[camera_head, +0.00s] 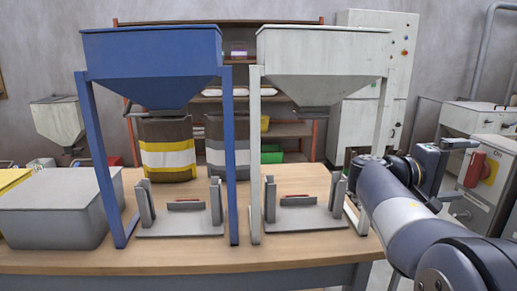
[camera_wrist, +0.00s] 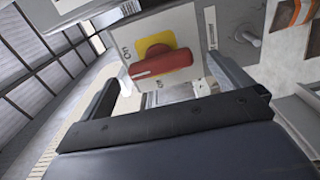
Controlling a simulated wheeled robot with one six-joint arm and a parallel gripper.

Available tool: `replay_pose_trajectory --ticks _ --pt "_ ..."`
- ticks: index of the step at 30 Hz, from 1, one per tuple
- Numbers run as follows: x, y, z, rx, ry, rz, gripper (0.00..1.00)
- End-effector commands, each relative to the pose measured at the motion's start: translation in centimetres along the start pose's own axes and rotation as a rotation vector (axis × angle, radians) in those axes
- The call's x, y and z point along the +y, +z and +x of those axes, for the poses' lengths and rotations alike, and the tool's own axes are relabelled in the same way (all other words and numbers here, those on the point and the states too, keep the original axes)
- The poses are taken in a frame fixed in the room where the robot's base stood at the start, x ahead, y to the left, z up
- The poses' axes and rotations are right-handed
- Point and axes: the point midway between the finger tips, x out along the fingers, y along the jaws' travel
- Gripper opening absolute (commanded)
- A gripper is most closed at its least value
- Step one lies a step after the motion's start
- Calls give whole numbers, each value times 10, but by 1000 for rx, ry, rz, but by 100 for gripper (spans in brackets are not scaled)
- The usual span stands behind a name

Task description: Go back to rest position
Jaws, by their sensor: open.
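My gripper (camera_head: 466,170) is at the right of the head view, beyond the right end of the table, with its fingers pointing right. Its jaws are open with nothing held between them. A red rotary switch handle (camera_head: 474,168) on a yellow plate shows just past the fingertips. The handle also shows in the wrist view (camera_wrist: 160,63), in line with the gap between the fingers. It looks apart from the fingers, but the exact distance is unclear.
The grey switch cabinet (camera_head: 490,203) stands at the right. A blue hopper frame (camera_head: 152,55) and a white hopper frame (camera_head: 322,52) stand on the wooden table (camera_head: 190,258). A grey bin (camera_head: 55,215) is at the left. The table's front strip is clear.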

Motion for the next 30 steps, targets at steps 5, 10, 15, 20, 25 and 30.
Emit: replay_pose_trajectory --ticks 5,10,15,20,25,30 --pt "6 0 18 1 0 -50 98" --pt "6 0 17 1 0 -152 98" --pt "5 0 17 1 0 -250 98" --pt "5 0 17 1 0 -341 98" --pt "5 0 17 1 0 -435 98" --pt "5 0 17 0 1 -527 98"
